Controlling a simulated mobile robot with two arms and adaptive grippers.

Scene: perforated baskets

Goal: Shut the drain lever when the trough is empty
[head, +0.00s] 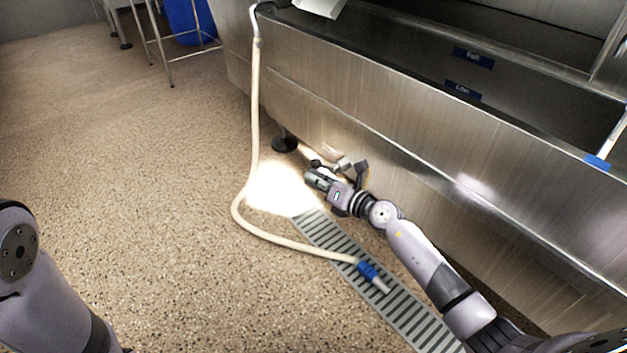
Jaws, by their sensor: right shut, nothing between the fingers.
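The steel trough (400,130) runs along the right, with a blue upper label (473,58) and a blue lower label (463,91) on its inner wall. The visible inside is dark, and I make out no water surface. A pale drain fitting (343,161) sits low under the trough's front wall. My right gripper (312,175) is shut and empty close beside it, low over the floor. The gripper and wrist partly cover the fitting, so I cannot tell the lever's position or whether they touch. My left arm shows at lower left; its gripper is out of view.
A cream hose (255,120) hangs over the trough's left end and loops across the floor; its blue nozzle (368,272) lies on the slotted floor drain (405,310). A bright white patch (280,188) covers the floor by the gripper.

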